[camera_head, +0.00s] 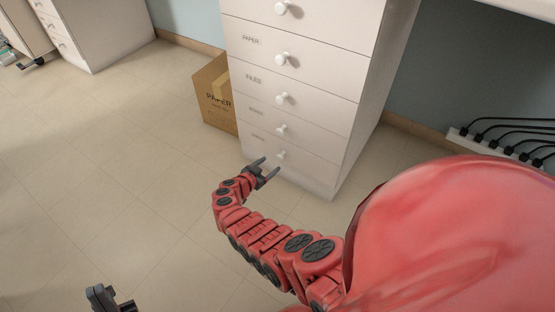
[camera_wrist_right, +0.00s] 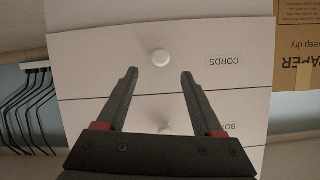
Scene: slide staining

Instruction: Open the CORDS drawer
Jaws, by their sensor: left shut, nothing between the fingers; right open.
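The CORDS drawer (camera_head: 309,172) is the lowest drawer of the white cabinet in the head view. It looks closed, its front level with the drawers above. Its round white knob (camera_head: 281,155) is just beyond my right gripper (camera_head: 266,168), which is open and low in front of the drawer. In the right wrist view the picture is upside down; the CORDS label (camera_wrist_right: 222,61) reads clearly. The knob (camera_wrist_right: 161,57) shows ahead of the open fingertips (camera_wrist_right: 159,73), roughly centred between them and not gripped. My left gripper (camera_head: 110,299) is shut and empty at the lower left.
A cardboard PAPER box (camera_head: 216,98) stands against the cabinet's left side. Drawers labelled PAPER (camera_head: 250,40) and FILES (camera_head: 253,78) are above. Black cords (camera_head: 510,131) hang from a white rack at right. The tiled floor (camera_head: 120,150) left of the cabinet is clear.

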